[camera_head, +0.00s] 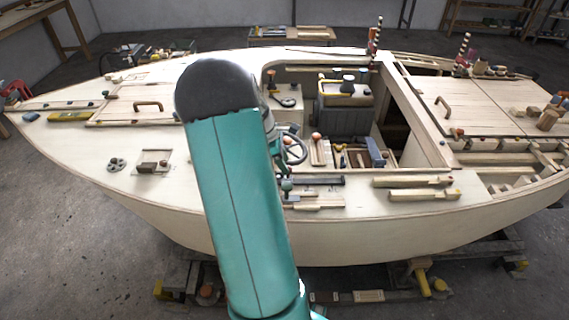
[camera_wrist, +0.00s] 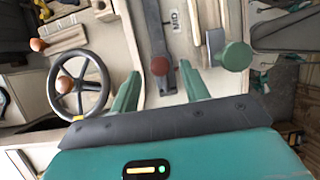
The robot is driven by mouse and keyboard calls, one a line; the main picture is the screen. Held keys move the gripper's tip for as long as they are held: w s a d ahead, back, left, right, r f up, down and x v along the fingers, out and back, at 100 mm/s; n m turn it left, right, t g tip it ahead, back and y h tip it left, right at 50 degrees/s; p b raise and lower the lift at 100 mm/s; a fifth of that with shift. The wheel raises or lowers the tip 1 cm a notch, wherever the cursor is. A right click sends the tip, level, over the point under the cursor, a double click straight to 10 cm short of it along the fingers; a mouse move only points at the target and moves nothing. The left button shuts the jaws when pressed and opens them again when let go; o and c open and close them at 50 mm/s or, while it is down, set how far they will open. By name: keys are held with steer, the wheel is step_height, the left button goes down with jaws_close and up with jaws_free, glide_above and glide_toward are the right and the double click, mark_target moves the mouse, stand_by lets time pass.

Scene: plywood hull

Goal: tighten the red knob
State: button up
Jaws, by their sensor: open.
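The red knob (camera_wrist: 160,66) is a dark red round knob on a dark bar or lever, seen in the wrist view between the tips of my gripper. My gripper (camera_wrist: 159,72) is open, with one green finger to the left of the knob and one to the right. Gaps show between the knob and both fingers; I cannot tell the height between them. In the head view my teal arm covers much of the middle of the boat, and I cannot make out the red knob there.
A green round knob (camera_wrist: 235,56) stands just right of my right finger. A steering wheel (camera_wrist: 105,88) with an orange knob (camera_wrist: 63,85) is left of my left finger. The open cockpit holds a seat (camera_head: 345,110). Wooden blocks (camera_head: 418,181) lie on the near side deck.

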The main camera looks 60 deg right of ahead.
steer(key=shift+s+d+f, duration=0.1)
steer(key=shift+s+f, duration=0.15)
steer(key=shift+f, duration=0.45)
